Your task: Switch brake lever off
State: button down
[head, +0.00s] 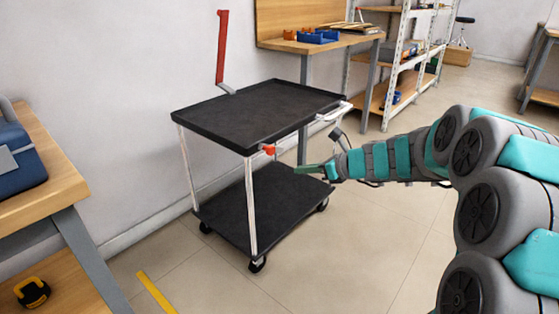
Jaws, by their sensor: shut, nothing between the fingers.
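A long red lever (222,47) stands nearly upright at the back left edge of a black two-shelf cart (262,112), with a grey piece at its foot. A small red-orange part (269,149) sits under the front right edge of the cart's top shelf. I cannot tell for certain which of these is the brake lever. My gripper (298,170) reaches in from the right, its greenish fingers shut and empty. It is below the top shelf's level, just right of and below the small red-orange part, apparently apart from it. The far finger details are too small to see.
The cart stands on casters near the wall, with a white handle (333,112) at its right end. A workbench (300,42) and shelving (405,70) stand behind. Another bench (45,160) is at left. The tiled floor (375,240) right of the cart is clear.

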jog(key=b+x, duration=0.1)
jog(key=x, duration=0.9)
jog(key=r, duration=0.4)
jog(key=shift+w+a+r, duration=0.1)
jog(key=shift+w+a, duration=0.15)
jog(key=shift+w, duration=0.1)
jog(key=shift+s+p, duration=0.1)
jog(key=shift+p, duration=0.25)
